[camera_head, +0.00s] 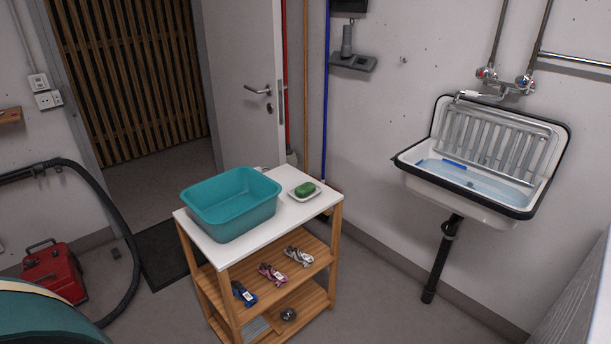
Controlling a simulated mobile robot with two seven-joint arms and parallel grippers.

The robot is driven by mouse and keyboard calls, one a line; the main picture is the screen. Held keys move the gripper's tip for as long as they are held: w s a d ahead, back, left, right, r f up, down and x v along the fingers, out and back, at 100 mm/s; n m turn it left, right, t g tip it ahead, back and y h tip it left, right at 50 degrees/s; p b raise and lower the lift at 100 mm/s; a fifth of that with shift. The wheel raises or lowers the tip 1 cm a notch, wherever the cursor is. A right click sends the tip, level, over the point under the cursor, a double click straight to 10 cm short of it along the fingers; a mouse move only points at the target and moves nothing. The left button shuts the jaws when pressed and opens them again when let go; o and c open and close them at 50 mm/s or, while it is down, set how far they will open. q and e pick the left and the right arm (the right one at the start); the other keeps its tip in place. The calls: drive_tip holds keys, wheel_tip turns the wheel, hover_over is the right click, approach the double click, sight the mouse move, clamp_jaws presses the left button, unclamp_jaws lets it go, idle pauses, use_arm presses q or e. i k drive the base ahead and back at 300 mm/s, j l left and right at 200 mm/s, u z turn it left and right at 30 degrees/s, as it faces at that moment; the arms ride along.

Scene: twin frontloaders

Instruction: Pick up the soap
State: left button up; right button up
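A green bar of soap (305,189) lies in a small white soap dish (293,196). The dish stands on the white top of a wooden shelf cart (295,215), near its right back edge. A teal wash basin (231,204) stands on the same top, to the left of the soap, with a gap between them. Neither of my grippers is in view.
Several small packets (272,273) lie on the cart's middle shelf. A wall sink (480,165) hangs at the right. A red canister (54,273) and a black hose (118,215) are at the left. The floor between cart and sink is clear.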

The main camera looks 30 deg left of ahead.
sight(304, 190)
drive_tip(key=i+u, duration=0.3)
drive_tip(key=u, duration=0.2)
drive_tip(key=i+l+u, duration=0.25)
drive_tip(key=u, duration=0.25)
drive_tip(key=i+l+u, duration=0.25)
drive_tip(key=u, duration=0.25)
drive_tip(key=i+l+u, duration=0.15)
drive_tip(key=l+u, duration=0.35)
drive_tip(key=i+l+u, duration=0.1)
drive_tip(key=l+u, duration=0.2)
drive_tip(key=u, duration=0.2)
